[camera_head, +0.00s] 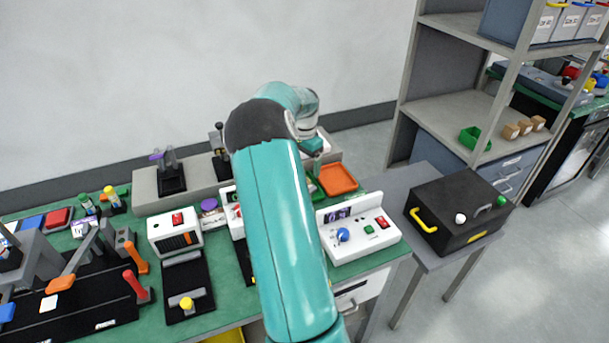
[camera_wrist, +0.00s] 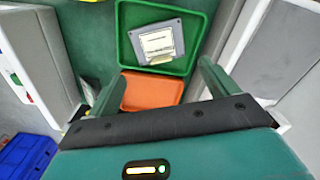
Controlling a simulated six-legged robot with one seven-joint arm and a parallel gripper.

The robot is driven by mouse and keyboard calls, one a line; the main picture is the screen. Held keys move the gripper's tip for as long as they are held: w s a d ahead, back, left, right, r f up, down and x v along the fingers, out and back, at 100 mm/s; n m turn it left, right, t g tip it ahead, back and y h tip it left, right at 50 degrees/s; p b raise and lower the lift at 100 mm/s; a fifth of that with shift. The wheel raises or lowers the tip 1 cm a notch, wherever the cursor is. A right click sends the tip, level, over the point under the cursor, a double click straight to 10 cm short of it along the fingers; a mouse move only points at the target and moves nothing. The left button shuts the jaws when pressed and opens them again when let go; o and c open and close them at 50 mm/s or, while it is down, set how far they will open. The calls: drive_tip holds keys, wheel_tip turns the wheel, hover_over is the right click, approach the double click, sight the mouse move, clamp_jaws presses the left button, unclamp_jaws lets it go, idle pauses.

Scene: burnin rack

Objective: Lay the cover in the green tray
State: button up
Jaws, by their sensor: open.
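In the wrist view, the green tray (camera_wrist: 125,22) lies beyond my fingers. A grey plate with a cream label (camera_wrist: 178,38), which looks like the cover, lies inside the tray's walls, slightly turned relative to them. My gripper (camera_wrist: 160,74) is open, with its two fingers apart and nothing seen between them. Its fingers point toward the green tray and an orange tray. In the head view, my arm hides most of the green tray (camera_head: 313,186), and the cover cannot be made out there.
The orange tray (camera_head: 338,179) sits beside the green tray. A white control box (camera_head: 362,238) stands in front on the bench. A black case with a yellow handle (camera_head: 455,222) stands on the grey side table. A blue bin (camera_wrist: 27,157) shows at lower left in the wrist view.

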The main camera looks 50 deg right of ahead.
drive_tip(key=shift+r, duration=2.15)
drive_tip(key=a+r+n+t, duration=0.2)
drive_tip(key=a+r+n, duration=0.4)
drive_tip(key=a, duration=0.9)
drive_tip(key=a+r+n+t, duration=0.1)
drive_tip(key=a+r+n, duration=0.2)
drive_tip(key=a+r, duration=0.85)
drive_tip(key=s+a+f+n+t, duration=0.1)
drive_tip(key=s+a+n, duration=0.4)
drive_tip(key=a, duration=0.6)
drive_tip(key=s+a+f+n+t, duration=0.1)
drive_tip(key=s+a+f+n, duration=0.1)
drive_tip(key=s+a+n, duration=0.3)
drive_tip(key=s+a, duration=0.4)
drive_tip(key=a, duration=0.3)
drive_tip(key=shift+a+n+t, duration=0.3)
